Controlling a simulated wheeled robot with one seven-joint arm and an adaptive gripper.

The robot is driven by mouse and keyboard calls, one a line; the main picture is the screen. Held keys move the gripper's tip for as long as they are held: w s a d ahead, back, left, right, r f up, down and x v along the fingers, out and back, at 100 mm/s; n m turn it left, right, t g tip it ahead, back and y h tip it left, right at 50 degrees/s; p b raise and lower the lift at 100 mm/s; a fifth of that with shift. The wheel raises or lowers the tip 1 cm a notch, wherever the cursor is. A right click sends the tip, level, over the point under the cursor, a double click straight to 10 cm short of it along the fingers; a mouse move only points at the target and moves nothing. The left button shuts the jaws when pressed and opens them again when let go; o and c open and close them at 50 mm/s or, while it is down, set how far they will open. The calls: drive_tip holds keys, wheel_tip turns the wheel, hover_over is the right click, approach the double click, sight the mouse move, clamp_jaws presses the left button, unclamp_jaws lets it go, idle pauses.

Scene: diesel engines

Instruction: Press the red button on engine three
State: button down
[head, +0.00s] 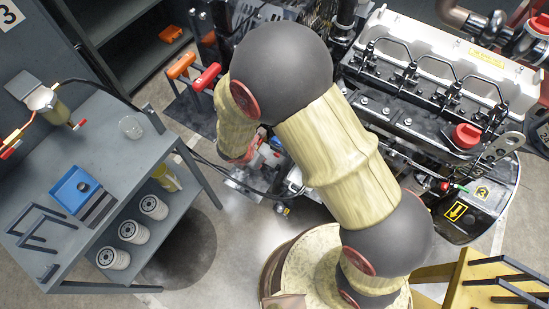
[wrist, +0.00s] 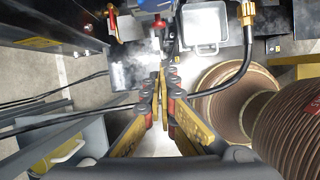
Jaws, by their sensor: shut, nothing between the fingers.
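My gripper (wrist: 163,75) shows in the wrist view with its yellow-sided fingers together and nothing between them. In the head view my own arm hides most of it. A sign with the number 3 (head: 9,14) is on the dark panel at the top left of the head view. A diesel engine (head: 440,70) with a pale top cover and a red cap (head: 466,136) stands at the right. I cannot make out a red button for certain in either view. A small red part (wrist: 112,22) is ahead and left of my fingertips in the wrist view.
A grey workbench (head: 105,135) at the left holds a blue box (head: 72,187), with white filters (head: 132,232) on its lower shelf. Orange and red handles (head: 205,77) stand beyond my arm. Black hoses (wrist: 55,103) cross near my gripper. A grey tray (wrist: 205,25) is ahead.

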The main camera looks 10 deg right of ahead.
sight(278, 153)
drive_tip(key=shift+a+f+n, duration=0.1)
drive_tip(key=shift+a+n, duration=0.1)
drive_tip(key=shift+n, duration=0.3)
drive_tip(key=w+d+f+b, duration=0.4)
drive_tip(key=w+f+b, duration=0.2)
drive_tip(key=f, duration=0.3)
drive_tip(key=shift+d+f, duration=0.3)
drive_tip(key=shift+d, duration=0.05)
